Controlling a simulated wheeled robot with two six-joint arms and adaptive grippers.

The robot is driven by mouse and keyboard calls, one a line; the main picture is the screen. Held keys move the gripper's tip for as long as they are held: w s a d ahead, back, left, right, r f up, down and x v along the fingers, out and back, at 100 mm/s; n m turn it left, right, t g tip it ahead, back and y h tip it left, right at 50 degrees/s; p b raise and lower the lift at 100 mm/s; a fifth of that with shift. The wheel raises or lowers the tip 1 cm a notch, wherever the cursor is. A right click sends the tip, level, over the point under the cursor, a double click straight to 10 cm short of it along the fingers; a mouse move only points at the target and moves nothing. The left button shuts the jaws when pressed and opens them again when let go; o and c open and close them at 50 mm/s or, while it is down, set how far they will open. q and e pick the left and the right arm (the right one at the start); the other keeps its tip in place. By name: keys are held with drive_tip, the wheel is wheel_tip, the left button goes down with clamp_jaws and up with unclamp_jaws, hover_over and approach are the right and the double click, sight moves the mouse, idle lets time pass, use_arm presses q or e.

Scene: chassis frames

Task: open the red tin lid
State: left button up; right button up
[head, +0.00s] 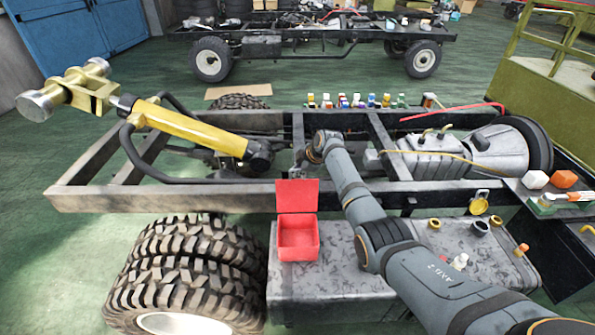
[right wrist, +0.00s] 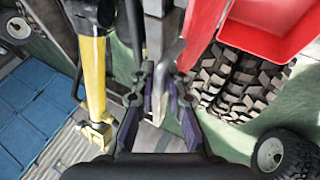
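The red tin (head: 299,239) stands on a grey metal box beside the chassis frame. Its lid (head: 297,195) stands upright at the back edge, so the tin is open and looks empty inside. In the right wrist view the tin (right wrist: 275,32) fills the upper right, with a red panel beside it close to my gripper. My right gripper (head: 302,166) is behind and just right of the lid, above the frame. In the right wrist view its two fingers (right wrist: 160,85) are apart, with nothing clearly held between them. My left gripper is not in view.
The chassis rail (head: 200,198) runs behind the tin. A large double tyre (head: 185,270) is at the left, and a yellow cylinder (head: 195,128) lies over the frame. Small caps and bottles stand on the grey metal box (head: 335,285), right of my arm.

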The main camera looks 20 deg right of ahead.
drive_tip(key=o, duration=0.3)
drive_tip(key=v, duration=1.2)
